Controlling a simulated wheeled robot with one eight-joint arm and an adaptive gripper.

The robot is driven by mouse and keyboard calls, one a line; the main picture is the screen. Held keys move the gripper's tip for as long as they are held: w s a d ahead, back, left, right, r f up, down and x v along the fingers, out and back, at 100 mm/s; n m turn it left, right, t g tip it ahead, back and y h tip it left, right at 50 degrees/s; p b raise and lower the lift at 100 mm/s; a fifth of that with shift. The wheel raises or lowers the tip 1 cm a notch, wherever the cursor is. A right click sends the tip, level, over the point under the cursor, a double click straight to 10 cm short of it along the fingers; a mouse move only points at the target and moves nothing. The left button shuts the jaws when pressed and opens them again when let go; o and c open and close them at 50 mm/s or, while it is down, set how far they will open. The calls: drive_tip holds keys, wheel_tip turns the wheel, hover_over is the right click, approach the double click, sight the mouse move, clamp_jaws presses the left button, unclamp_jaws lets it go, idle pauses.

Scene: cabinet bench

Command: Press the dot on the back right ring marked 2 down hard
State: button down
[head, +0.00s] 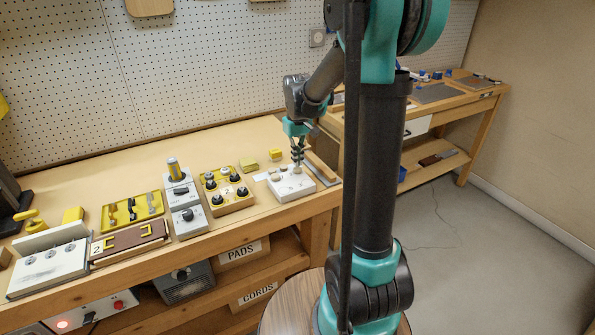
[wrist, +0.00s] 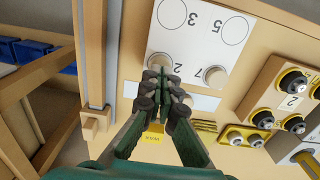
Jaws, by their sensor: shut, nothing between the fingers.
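A white board (head: 281,188) lies near the right end of the bench, and it fills the upper middle of the wrist view (wrist: 199,45). It has rings marked 3, 5, 2 and 7. A beige round dot (wrist: 159,61) sits at the ring marked 2, its lower part hidden by my fingers. Another beige dot (wrist: 215,76) sits at the ring marked 7. My gripper (head: 298,164) points down over the back of the board, shut and empty. In the wrist view its fingertips (wrist: 161,78) overlap the edge of the dot at 2. I cannot tell whether they touch it.
A yellow-wood block with black knobs (head: 229,190) stands left of the board. Grey switch boxes (head: 186,218) stand further left. A yellow block (head: 275,154) lies behind the board. A wooden strip (head: 320,167) runs close along its right side.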

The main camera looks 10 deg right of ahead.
sight(298, 168)
drive_tip(key=shift+f, duration=0.8)
idle(1.7)
idle(1.5)
wheel_tip(298, 168, up, 11)
idle(1.3)
drive_tip(key=s+d+f+m+t, duration=0.1)
drive_tip(key=s+d+f+t, duration=0.1)
drive_tip(key=s+f, duration=0.5)
drive_tip(key=s+d+f+m+t, duration=0.2)
drive_tip(key=s+f, duration=0.6)
drive_tip(key=s, duration=0.7)
drive_tip(key=shift+f+m, duration=0.25)
drive_tip(key=shift+m, duration=0.05)
